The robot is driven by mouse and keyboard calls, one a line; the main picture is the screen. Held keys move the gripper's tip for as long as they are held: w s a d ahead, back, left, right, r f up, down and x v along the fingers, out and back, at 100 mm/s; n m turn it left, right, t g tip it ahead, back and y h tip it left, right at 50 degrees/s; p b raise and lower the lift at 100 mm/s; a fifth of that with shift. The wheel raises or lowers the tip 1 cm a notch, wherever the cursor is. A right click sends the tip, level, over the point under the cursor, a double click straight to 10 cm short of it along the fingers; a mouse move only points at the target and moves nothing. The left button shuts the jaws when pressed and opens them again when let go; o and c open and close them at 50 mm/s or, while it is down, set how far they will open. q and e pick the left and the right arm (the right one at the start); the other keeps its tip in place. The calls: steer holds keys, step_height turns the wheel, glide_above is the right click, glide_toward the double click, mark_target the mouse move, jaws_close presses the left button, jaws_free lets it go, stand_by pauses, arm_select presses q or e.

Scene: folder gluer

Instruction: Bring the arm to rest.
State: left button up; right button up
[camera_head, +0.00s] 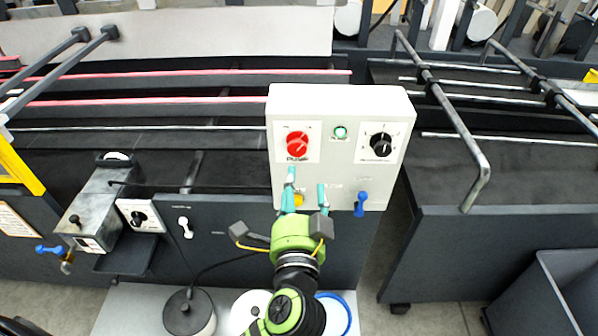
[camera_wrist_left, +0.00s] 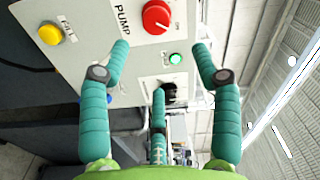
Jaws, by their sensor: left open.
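My left gripper (camera_head: 306,192), with teal fingers on a green and black arm, is in front of the lower part of a white control box (camera_head: 341,103). In the left wrist view its fingers (camera_wrist_left: 162,62) are spread with nothing between them. The box carries a red pump knob (camera_head: 297,145), a green light (camera_head: 340,132) and a black knob (camera_head: 380,144). A yellow button (camera_head: 298,199) is partly hidden behind the fingers. I cannot tell whether a finger touches the box. My right gripper is not in view.
A blue lever (camera_head: 361,204) is at the box's lower right. A grey metal unit (camera_head: 103,205) with a small knob panel is at the left. A white-and-black pot (camera_head: 189,312) stands on the pale surface below. Belts and rails run behind. A grey bin (camera_head: 545,290) stands at the lower right.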

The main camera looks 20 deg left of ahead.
arm_select(q)
steer(key=shift+s+d, duration=0.15)
steer(key=shift+s, duration=0.3)
